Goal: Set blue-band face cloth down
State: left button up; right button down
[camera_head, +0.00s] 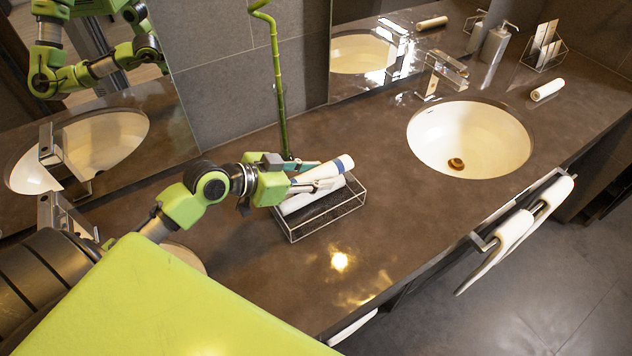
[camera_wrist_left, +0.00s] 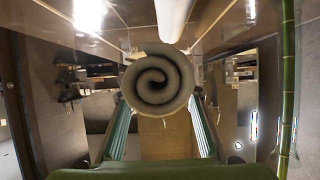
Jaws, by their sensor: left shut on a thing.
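The blue-band face cloth (camera_head: 334,168) is a white roll with a blue band near its far end. My left gripper (camera_head: 312,179) is shut on it and holds it lengthwise over the wire tray (camera_head: 325,226). In the left wrist view the spiral end of a grey-looking roll (camera_wrist_left: 158,82) shows between the two green fingers. Another white roll (camera_head: 298,204) lies in the tray below the held cloth. The gripper hides part of both rolls, and I cannot tell whether they touch. My right gripper is not in view.
A green bamboo stalk (camera_head: 278,90) stands just behind the tray. To the right are a round sink (camera_head: 470,138), a faucet (camera_head: 440,72) and another small roll (camera_head: 547,90). The brown counter (camera_head: 390,220) is clear between tray and sink. Towels hang on a front rail (camera_head: 515,228).

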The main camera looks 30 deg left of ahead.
aim_at(316, 197)
pick_arm(q)
jog(key=shift+f, duration=1.55)
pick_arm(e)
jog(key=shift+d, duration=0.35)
pick_arm(q)
jog(key=shift+f+b, duration=0.4)
jog(key=shift+f, duration=0.15)
jog(key=o, duration=1)
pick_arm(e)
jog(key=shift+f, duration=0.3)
pick_arm(q)
jog(key=shift+r, duration=0.15)
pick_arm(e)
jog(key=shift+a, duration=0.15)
